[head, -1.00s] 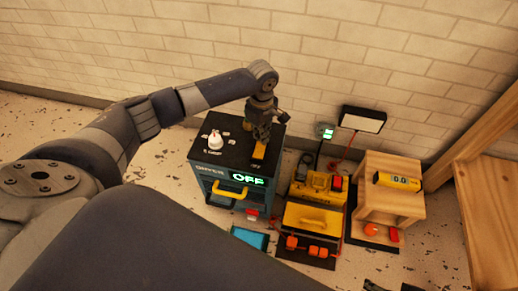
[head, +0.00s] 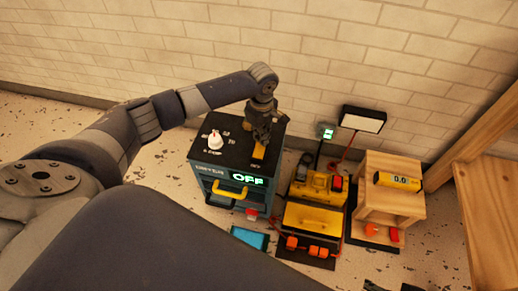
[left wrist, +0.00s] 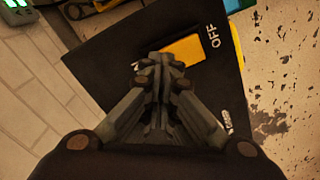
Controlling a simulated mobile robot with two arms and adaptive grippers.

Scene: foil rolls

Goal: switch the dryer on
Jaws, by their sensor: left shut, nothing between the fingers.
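The dryer (head: 207,166) is a dark cabinet with a lit display (head: 248,178) on its front reading OFF. On its top is a yellow rocker switch (head: 259,152), also in the left wrist view (left wrist: 184,50) with OFF printed beside its far end. The other end's label is partly hidden by my fingers. My left gripper (head: 264,138) is over the right part of the top, shut and empty. Its fingertips (left wrist: 158,62) are at the near end of the switch; I cannot tell whether they touch it. My right gripper is not in view.
A white knob (head: 215,141) stands on the left of the dryer top. A yellow handle (head: 229,189) juts from the front. To the right are a yellow machine (head: 312,217) and a wooden stand (head: 398,203) with a yellow meter (head: 398,181). A brick wall is behind.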

